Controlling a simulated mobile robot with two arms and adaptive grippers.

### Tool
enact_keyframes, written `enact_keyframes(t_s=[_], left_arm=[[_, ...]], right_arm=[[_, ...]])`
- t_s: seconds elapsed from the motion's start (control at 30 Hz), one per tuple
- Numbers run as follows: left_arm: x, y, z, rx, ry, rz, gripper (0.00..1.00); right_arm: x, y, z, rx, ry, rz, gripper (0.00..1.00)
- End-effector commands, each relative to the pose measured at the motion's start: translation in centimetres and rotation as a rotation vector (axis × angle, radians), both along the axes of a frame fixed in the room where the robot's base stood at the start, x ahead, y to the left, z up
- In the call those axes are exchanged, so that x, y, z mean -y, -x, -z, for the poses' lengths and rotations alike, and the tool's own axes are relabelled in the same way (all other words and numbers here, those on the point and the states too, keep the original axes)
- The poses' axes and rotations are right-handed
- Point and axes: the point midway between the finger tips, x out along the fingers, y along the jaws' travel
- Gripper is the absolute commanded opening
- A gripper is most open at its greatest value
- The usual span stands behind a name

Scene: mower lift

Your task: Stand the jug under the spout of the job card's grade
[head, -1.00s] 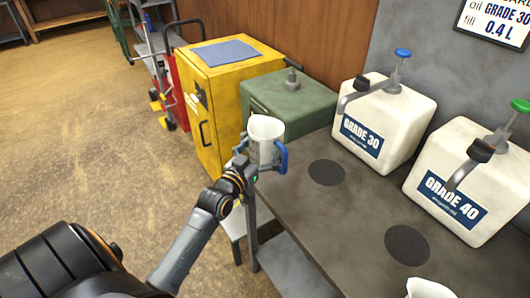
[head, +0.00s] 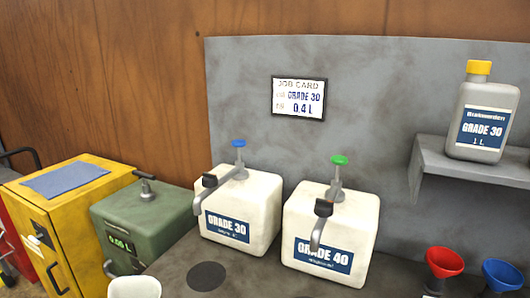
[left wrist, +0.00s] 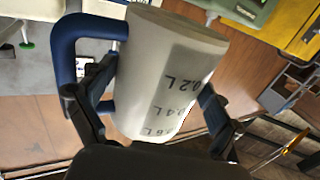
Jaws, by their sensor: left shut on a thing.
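The pale jug (head: 134,288) shows only its upper part at the bottom edge of the head view. In the left wrist view the jug (left wrist: 165,75) has litre marks and a blue handle (left wrist: 65,60). My left gripper (left wrist: 150,112) is shut around its body. The job card (head: 299,98) reads GRADE 30, 0.4 L. The GRADE 30 container (head: 250,215) has a blue-topped pump and a spout (head: 203,198) over a dark disc (head: 207,276). The GRADE 40 container (head: 335,225), with a green-topped pump, stands right of it. My right gripper is out of view.
A green container (head: 145,225) and a yellow cabinet (head: 75,230) stand left of the GRADE 30 container. A grey bottle (head: 482,115) sits on a wall shelf (head: 470,165) at right. Red (head: 444,262) and blue (head: 502,275) funnels are below it.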

Motion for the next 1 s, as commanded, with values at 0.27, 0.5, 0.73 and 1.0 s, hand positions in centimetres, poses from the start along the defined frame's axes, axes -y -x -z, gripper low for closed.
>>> enact_keyframes(t_s=[0.27,0.5,0.73,1.0], left_arm=[[6.4,5.5,1.1,0.007,0.01,0.036,0.54],[7.6,6.5,0.8,0.018,0.012,0.042,0.54],[7.6,6.5,0.8,0.017,0.011,0.042,0.54],[7.5,6.5,0.8,0.016,0.011,0.042,0.54]], right_arm=[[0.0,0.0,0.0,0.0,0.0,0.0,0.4],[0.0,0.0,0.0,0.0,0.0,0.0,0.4],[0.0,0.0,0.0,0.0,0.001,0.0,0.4],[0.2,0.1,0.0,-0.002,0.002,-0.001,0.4]])
